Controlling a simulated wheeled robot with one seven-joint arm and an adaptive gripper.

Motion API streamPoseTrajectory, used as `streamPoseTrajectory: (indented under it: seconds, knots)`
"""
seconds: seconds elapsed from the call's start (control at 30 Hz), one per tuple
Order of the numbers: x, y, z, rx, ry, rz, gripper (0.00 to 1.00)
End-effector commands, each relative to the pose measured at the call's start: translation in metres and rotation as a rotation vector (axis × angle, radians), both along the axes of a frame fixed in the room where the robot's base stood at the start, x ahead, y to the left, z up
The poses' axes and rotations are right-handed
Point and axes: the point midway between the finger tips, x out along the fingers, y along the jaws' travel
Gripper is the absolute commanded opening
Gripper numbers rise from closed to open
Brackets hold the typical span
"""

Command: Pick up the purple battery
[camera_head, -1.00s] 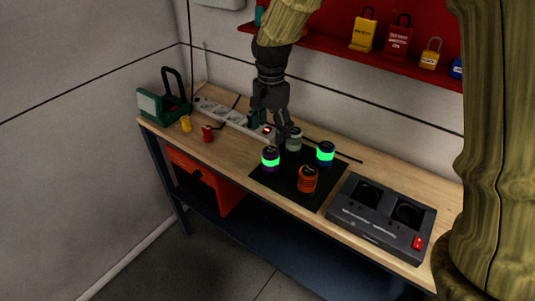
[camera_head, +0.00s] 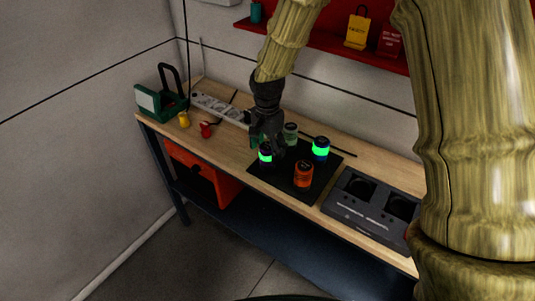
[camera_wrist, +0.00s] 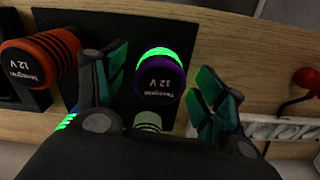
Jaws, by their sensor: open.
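The purple battery (camera_head: 265,156) stands at the left corner of the black mat (camera_head: 318,172), with a glowing green band. In the wrist view the green-padded fingers of my gripper (camera_wrist: 161,64) stand on either side of the battery, with a gap visible on each side.
An orange battery (camera_head: 304,173), a blue one with a green band (camera_head: 320,148) and a pale grey-green one (camera_head: 290,133) stand close by on the mat. A grey charger (camera_head: 368,207) lies right, a power strip (camera_head: 220,109) behind left. Red (camera_head: 206,130) and yellow (camera_head: 184,120) items sit left.

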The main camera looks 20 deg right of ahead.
Motion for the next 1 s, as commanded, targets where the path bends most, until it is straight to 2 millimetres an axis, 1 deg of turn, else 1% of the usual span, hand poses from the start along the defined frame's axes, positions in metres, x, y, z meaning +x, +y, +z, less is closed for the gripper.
streamPoseTrajectory:
  seconds: [0.2, 0.47, 0.5, 0.57, 0.6, 0.8, 1.0]
  knots:
    - [-0.0002, 0.0002, -0.0119, 0.000, 0.000, 0.000, 0.70]
    - [0.0000, 0.0002, -0.0130, 0.000, -0.001, 0.000, 0.70]
    - [0.0000, 0.0002, -0.0130, 0.000, -0.001, 0.000, 0.63]
    - [-0.0001, 0.0003, -0.0129, 0.000, -0.001, 0.000, 0.52]
    - [-0.0001, 0.0003, -0.0129, 0.000, -0.001, 0.000, 0.45]
    - [0.0000, 0.0002, -0.0129, 0.000, -0.001, 0.001, 0.09]
    - [0.0002, 0.0003, -0.0124, 0.000, -0.001, 0.001, 0.09]
